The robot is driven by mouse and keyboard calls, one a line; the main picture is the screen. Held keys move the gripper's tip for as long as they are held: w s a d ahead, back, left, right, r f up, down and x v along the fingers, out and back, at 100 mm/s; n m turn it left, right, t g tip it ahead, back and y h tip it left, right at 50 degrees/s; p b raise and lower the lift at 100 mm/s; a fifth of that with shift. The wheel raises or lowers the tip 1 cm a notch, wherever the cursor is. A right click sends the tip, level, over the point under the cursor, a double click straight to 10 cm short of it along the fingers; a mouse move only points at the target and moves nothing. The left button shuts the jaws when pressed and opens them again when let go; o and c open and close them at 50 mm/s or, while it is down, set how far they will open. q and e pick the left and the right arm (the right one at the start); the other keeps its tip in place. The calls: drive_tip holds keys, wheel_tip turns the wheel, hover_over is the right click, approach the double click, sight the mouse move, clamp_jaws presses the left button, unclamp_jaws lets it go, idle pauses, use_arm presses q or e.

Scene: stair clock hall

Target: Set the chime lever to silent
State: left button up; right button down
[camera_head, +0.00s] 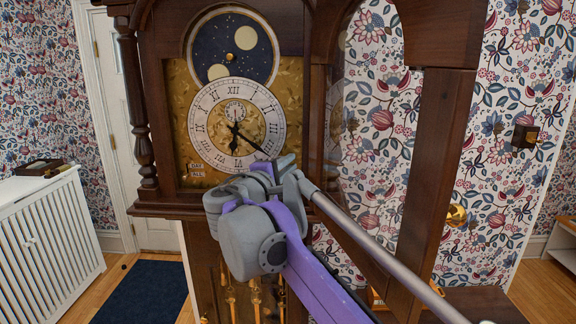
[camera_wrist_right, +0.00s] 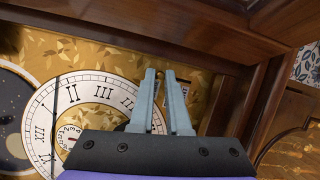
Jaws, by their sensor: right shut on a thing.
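The tall clock's face has a cream ring dial (camera_head: 236,117) with Roman numerals and dark hands on a gold plate; the ring also shows in the right wrist view (camera_wrist_right: 95,90). My right gripper (camera_head: 284,163) is at the plate's lower right, by the dial's edge. In the right wrist view its grey fingers (camera_wrist_right: 160,74) point at the plate, close together, shut on what appears to be the chime lever. The lever is hidden by the fingers, so its setting cannot be told. A small label (camera_wrist_right: 184,86) shows partly beside the fingertips. My left gripper is not in view.
The clock's wooden door frame (camera_head: 440,150) stands open at the right. A dark wood moulding (camera_wrist_right: 262,95) runs close beside the fingers in the right wrist view. A small label (camera_head: 195,168) sits at the plate's lower left. A white radiator cover (camera_head: 45,235) stands at the left.

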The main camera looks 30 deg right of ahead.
idle(0.4)
wheel_tip(320, 180, down, 5)
drive_tip(key=shift+f+b, duration=0.1)
drive_tip(key=shift+b, duration=0.6)
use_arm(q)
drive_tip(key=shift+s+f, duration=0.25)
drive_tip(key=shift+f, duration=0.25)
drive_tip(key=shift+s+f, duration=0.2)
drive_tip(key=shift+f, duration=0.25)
use_arm(e)
drive_tip(key=c, duration=0.9)
unclamp_jaws()
drive_tip(key=shift+a, duration=0.15)
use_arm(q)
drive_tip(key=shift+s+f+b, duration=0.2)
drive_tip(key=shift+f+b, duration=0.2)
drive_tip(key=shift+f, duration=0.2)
use_arm(e)
drive_tip(key=v, duration=1)
drive_tip(key=shift+s+a, duration=0.25)
